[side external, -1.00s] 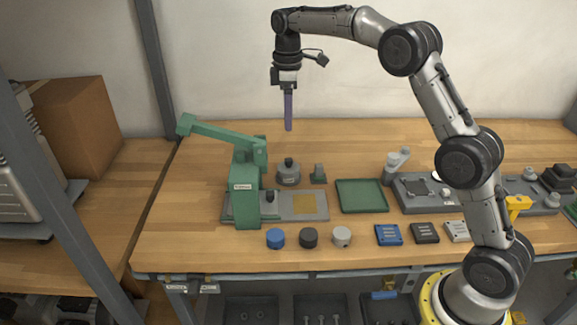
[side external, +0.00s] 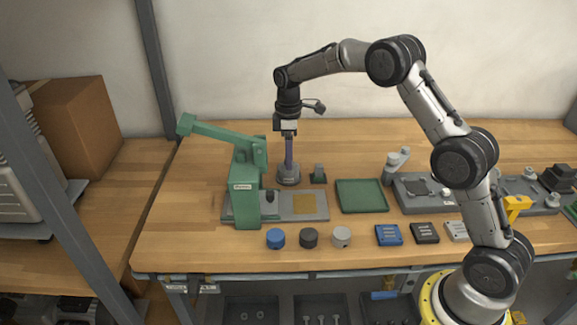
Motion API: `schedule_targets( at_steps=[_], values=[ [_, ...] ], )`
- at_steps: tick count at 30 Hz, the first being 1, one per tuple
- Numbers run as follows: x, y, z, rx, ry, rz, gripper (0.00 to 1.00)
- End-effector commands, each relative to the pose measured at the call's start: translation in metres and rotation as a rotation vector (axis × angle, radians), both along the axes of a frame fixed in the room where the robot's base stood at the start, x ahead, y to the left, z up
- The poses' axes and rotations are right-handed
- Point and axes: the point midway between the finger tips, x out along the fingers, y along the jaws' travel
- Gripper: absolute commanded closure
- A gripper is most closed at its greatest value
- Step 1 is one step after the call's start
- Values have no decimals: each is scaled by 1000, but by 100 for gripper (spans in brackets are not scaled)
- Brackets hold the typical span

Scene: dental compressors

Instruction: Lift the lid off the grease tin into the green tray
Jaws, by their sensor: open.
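The grease tin (side external: 289,178) is a small grey round tin standing on the bench behind the green press. Its lid's knob is hidden behind my gripper. My gripper (side external: 289,167), with long purple-grey fingers, points straight down with its tips at the top of the tin. It is open; at this size I cannot tell whether the fingers touch the lid's knob. The green tray (side external: 362,208) lies flat and empty on the bench to the right of the tin.
A green lever press (side external: 247,185) stands just left of the tin, its arm reaching up left. A small grey block (side external: 318,174) sits close right of the tin. Blue, black and grey round caps (side external: 308,238) line the front. A grey fixture (side external: 425,195) stands right of the tray.

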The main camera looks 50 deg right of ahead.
Motion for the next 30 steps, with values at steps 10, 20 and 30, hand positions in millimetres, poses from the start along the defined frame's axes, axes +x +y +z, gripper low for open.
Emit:
schedule_targets(
  at_steps=[10,20,30],
  values=[
    [0,0,-3,0,0,0,52],
    [0,0,-3,0,0,0,100],
    [0,0,-1,0,-1,0,100]
  ],
)
